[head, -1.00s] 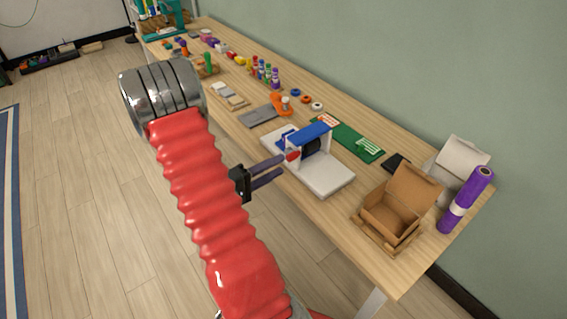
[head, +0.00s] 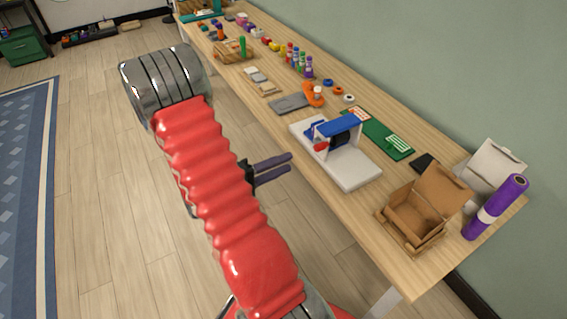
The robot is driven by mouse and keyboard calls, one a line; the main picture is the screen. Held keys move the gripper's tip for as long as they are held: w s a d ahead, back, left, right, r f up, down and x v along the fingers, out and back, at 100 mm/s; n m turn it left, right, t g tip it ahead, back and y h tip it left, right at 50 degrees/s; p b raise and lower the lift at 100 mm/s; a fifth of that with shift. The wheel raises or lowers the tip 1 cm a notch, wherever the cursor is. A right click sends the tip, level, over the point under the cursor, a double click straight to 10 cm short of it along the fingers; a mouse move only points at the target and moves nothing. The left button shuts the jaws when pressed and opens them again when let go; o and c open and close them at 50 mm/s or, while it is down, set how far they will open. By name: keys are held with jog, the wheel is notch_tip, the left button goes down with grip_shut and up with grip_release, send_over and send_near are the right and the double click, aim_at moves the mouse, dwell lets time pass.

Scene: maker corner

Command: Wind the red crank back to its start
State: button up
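The red crank knob (head: 321,146) shows at the near left side of a small machine with a white base (head: 352,172), a blue top (head: 338,124) and a dark drum (head: 341,140). The machine stands on the wooden table. My gripper (head: 291,163) is left of the machine, apart from the red knob, out over the floor beyond the table's front edge. Its two dark fingers point right toward the machine, with a gap between them and nothing held. The crank's arm behind the knob is too small to make out.
An open cardboard box (head: 412,215) and a purple roll (head: 495,208) stand at the table's right end. A green board (head: 378,136) lies behind the machine. An orange tool (head: 312,95) and a grey slab (head: 289,103) lie farther left. The floor in front is clear.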

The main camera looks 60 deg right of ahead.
jog(key=shift+r, duration=0.25)
jog(key=shift+c, duration=0.7)
jog(key=w+d+r+m+y, duration=0.1)
jog(key=r+m, duration=0.1)
jog(key=m, duration=0.1)
jog(key=w+d+r+m+y, duration=0.1)
jog(key=r+m, duration=0.2)
jog(key=w+d+r+m, duration=0.2)
jog(key=r+m, duration=0.1)
jog(key=m, duration=0.1)
jog(key=shift+r+g+y, duration=0.1)
jog(key=shift+g+y, duration=0.3)
grip_shut()
jog(key=shift+w+f+m, duration=0.2)
jog(key=shift+m, duration=0.6)
